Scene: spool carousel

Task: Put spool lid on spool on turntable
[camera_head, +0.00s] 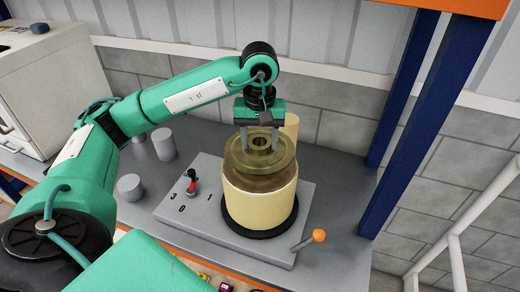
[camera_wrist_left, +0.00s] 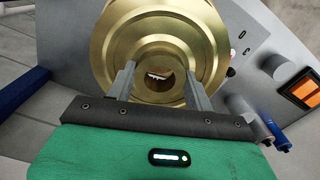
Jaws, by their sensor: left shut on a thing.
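The brass spool lid (camera_head: 240,160) is a round stepped disc with a raised hub and a centre hole. It sits level at the top of the cream spool (camera_head: 258,207), which stands upright on the black turntable (camera_head: 235,226). I cannot tell whether a small gap is left between lid and spool. My left gripper (camera_head: 260,138) points down from above and is shut on the lid's hub. In the left wrist view the lid (camera_wrist_left: 120,45) fills the top middle, with the fingers (camera_wrist_left: 159,70) on either side of its hole. My right gripper is not in view.
The grey turntable base (camera_head: 185,212) carries a red-and-black switch (camera_head: 191,185) and an orange-knobbed lever (camera_head: 318,236). Grey cylinders (camera_head: 163,143) stand to the left and a cream cylinder (camera_head: 291,127) behind. Blue posts (camera_head: 400,110) rise at right.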

